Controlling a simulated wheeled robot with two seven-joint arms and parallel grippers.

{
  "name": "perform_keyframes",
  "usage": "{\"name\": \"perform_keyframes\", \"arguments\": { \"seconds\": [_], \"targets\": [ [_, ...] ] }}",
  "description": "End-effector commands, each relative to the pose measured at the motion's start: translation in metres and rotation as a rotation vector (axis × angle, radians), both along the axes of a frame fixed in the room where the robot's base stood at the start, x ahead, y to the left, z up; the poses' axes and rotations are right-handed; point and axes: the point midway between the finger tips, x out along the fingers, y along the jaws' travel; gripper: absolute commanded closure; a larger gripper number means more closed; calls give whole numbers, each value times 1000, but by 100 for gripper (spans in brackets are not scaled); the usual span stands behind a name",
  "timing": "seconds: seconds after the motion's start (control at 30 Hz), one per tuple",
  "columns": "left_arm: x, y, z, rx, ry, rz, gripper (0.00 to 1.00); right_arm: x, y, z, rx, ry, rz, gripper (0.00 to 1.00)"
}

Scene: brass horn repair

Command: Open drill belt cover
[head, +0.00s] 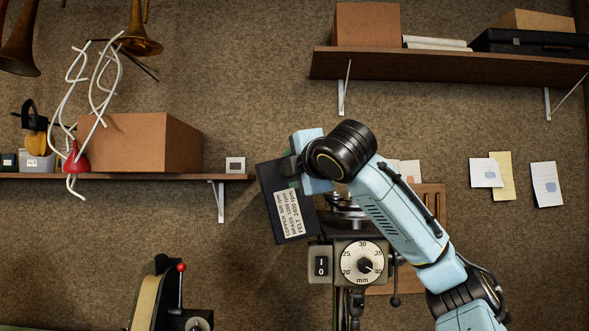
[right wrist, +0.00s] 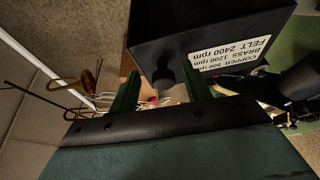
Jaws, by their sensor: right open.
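The drill belt cover (head: 287,203) is a black box with a white speed label. In the head view it stands swung out to the left of the drill head, tilted, and pulleys (head: 347,205) show uncovered beside it. The cover also fills the upper middle of the right wrist view (right wrist: 205,35), with a round black knob (right wrist: 163,78) on its near side. My right gripper (right wrist: 160,86) is open, its two green fingers apart on either side of the knob; I cannot tell whether they touch it. In the head view my right arm hides part of the cover and pulleys. My left gripper is not in view.
The drill head (head: 361,262) has a depth dial and a switch (head: 321,266). A shelf (head: 450,66) hangs above my right arm; another (head: 120,177) with a cardboard box (head: 150,142) is at left. A machine with a red-knobbed lever (head: 181,267) stands lower left.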

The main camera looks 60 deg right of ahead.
Motion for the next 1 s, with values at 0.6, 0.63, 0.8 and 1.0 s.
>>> {"name": "perform_keyframes", "arguments": {
  "seconds": [0.6,0.63,0.8,1.0],
  "targets": [
    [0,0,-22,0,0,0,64,-83,65,8,-6,-2,-3,52],
    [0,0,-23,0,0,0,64,-86,68,8,-4,-1,-3,52],
    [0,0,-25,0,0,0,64,-101,80,10,-2,-1,-1,52],
    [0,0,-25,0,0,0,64,-105,83,11,1,-1,-1,52]
  ]
}}
